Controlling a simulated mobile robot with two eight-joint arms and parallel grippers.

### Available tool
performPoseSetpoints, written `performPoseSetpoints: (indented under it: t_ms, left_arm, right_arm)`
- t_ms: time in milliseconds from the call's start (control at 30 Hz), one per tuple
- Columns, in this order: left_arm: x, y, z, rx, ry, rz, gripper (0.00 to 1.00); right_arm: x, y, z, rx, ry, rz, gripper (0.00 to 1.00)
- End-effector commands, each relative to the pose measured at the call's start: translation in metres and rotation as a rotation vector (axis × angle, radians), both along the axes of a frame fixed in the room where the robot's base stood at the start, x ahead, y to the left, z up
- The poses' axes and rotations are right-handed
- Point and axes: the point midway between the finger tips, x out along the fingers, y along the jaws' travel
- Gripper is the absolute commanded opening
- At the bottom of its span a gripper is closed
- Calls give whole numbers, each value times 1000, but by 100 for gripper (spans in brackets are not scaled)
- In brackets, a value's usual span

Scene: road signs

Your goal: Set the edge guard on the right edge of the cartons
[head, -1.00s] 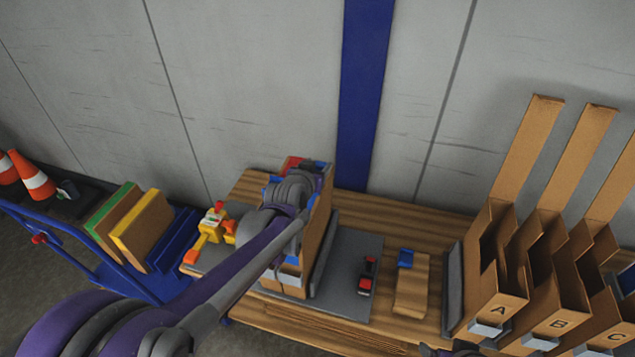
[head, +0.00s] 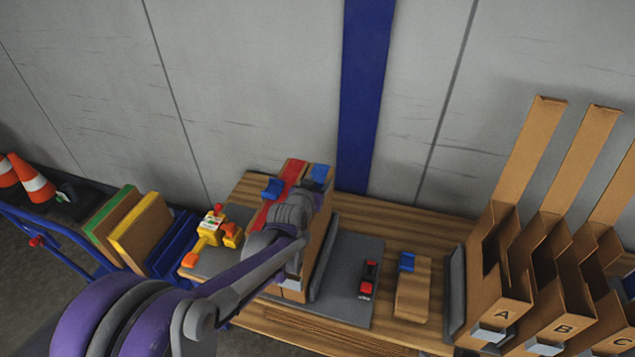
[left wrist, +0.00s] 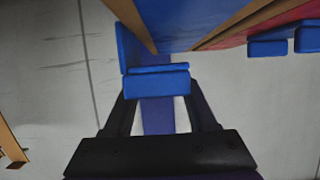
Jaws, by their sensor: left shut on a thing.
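The carton stack (head: 318,240) stands on the wooden table, with a red strip (head: 290,178) along its top. My left gripper (left wrist: 159,98) is shut on a blue edge guard (left wrist: 156,82); in the left wrist view the guard is beside a brown carton edge. I cannot tell whether it touches the carton. In the head view my left wrist covers part of the stack and hides the fingertips. Blue pieces show at the stack's top left (head: 272,188) and top right (head: 320,173). My right gripper is not in view.
A yellow tool (head: 212,230) lies left of the stack. A red and black item (head: 368,279) lies on the grey mat (head: 352,250). A wooden block with a blue piece (head: 411,290) is to its right. Lettered cardboard bins (head: 500,290) stand at the right, a blue cart (head: 105,262) at the left.

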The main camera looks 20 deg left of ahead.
Motion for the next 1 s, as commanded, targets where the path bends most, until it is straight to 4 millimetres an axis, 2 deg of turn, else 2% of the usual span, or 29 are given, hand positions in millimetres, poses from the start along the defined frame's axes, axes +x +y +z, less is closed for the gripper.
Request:
performPoseSetpoints:
  t_ms: [167,200,333,633,800,1000]
  left_arm:
    - [0,0,-3,0,0,0,3]
    - [0,0,-3,0,0,0,63]
    - [0,0,-2,0,0,0,86]
    - [0,0,-1,0,0,0,88]
    - [1,0,17,1,-3,0,88]
    - [-37,1,25,1,0,0,88]
  right_arm:
    - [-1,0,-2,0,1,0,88]
    - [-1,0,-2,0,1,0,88]
    - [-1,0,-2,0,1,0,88]
    - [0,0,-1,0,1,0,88]
    - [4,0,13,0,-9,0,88]
    - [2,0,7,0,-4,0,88]
